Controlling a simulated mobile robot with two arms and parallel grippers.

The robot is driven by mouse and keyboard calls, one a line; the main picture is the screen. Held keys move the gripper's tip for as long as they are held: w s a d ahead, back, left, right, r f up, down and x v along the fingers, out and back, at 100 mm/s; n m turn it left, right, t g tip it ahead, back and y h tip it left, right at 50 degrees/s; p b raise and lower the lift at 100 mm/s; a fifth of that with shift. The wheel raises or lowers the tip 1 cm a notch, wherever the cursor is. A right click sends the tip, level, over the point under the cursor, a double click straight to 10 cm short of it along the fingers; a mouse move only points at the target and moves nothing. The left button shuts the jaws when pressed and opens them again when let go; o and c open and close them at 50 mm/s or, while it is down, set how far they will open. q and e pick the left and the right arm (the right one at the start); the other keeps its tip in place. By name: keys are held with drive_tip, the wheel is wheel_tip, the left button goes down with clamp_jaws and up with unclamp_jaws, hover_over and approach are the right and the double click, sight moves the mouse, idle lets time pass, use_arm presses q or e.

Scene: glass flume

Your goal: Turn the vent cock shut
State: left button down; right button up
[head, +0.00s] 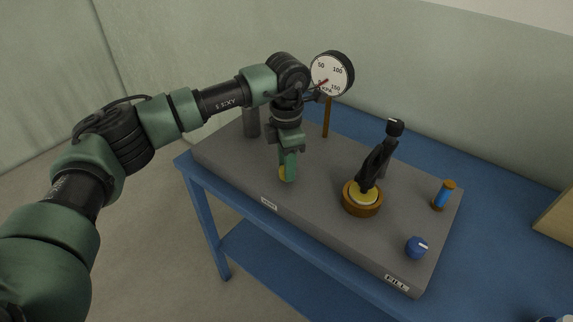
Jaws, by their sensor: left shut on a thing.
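My left gripper (288,177) points down at the left part of the grey panel. It is shut on a small yellow piece (282,173), which I take to be the vent cock's handle. Most of that piece is hidden behind the green fingers, so I cannot tell its angle. A small white label (269,203) sits on the panel's front edge just below it; its text is too small to read surely. My right gripper is not in view.
The grey panel (325,210) lies on a blue table (500,215). On it stand a round gauge (330,74) on a brown post, a black lever (376,165) on a brass base (362,198), a blue-and-brown cylinder (443,195) and a blue knob (416,247) near the FILL label (397,282).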

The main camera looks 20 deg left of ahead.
use_arm(q)
drive_tip(key=c, duration=1)
unclamp_jaws()
drive_tip(key=shift+o, duration=0.2)
drive_tip(key=shift+r, duration=0.1)
wheel_tip(320, 180, up, 8)
drive_tip(key=shift+f+b, duration=0.15)
drive_tip(key=shift+b, duration=0.35)
